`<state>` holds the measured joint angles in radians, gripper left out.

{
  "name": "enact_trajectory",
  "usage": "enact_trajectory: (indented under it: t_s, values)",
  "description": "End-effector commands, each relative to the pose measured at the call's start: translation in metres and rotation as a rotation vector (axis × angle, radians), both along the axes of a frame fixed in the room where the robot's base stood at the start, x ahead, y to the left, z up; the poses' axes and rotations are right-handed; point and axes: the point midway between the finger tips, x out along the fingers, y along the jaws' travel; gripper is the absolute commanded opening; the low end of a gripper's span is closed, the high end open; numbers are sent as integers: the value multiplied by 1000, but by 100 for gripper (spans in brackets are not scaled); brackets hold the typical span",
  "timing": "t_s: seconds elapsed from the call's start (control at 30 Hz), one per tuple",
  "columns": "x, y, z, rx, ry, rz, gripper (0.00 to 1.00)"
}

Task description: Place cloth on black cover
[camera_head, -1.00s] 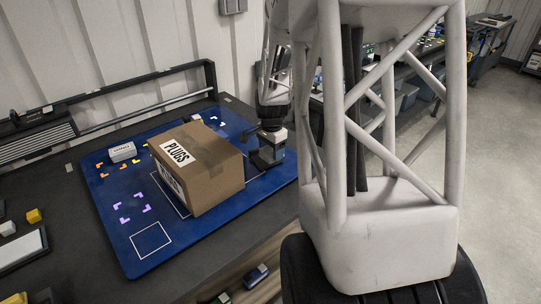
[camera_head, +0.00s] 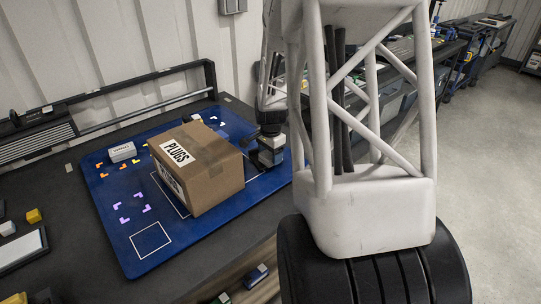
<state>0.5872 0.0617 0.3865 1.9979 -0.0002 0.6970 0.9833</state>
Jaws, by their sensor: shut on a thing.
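My gripper (camera_head: 268,154) is beyond the right side of the cardboard box, low over the right part of the blue mat (camera_head: 118,245). It is shut on a small grey-blue thing, too small and partly covered to name. I cannot make out a cloth clearly. I cannot pick out a black cover with certainty either. My large white arm link stands in the foreground and hides the area to the right of the mat.
A cardboard box (camera_head: 205,175) labelled PLUGS stands on the mat. A small white box (camera_head: 122,152) lies at the mat's left. A yellow block (camera_head: 33,216) and a white-topped tray (camera_head: 20,249) are at the far left. The mat's front left is clear.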

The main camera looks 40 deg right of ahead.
Motion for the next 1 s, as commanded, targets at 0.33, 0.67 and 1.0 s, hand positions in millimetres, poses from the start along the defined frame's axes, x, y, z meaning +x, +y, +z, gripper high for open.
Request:
enact_trajectory:
  t_s: [0.33, 0.67, 1.0]
  values:
    - [0, 0, -4, -1, -1, 0, 41]
    - [0, 0, -7, -1, -1, 0, 86]
    - [0, 0, -6, -1, -1, 0, 88]
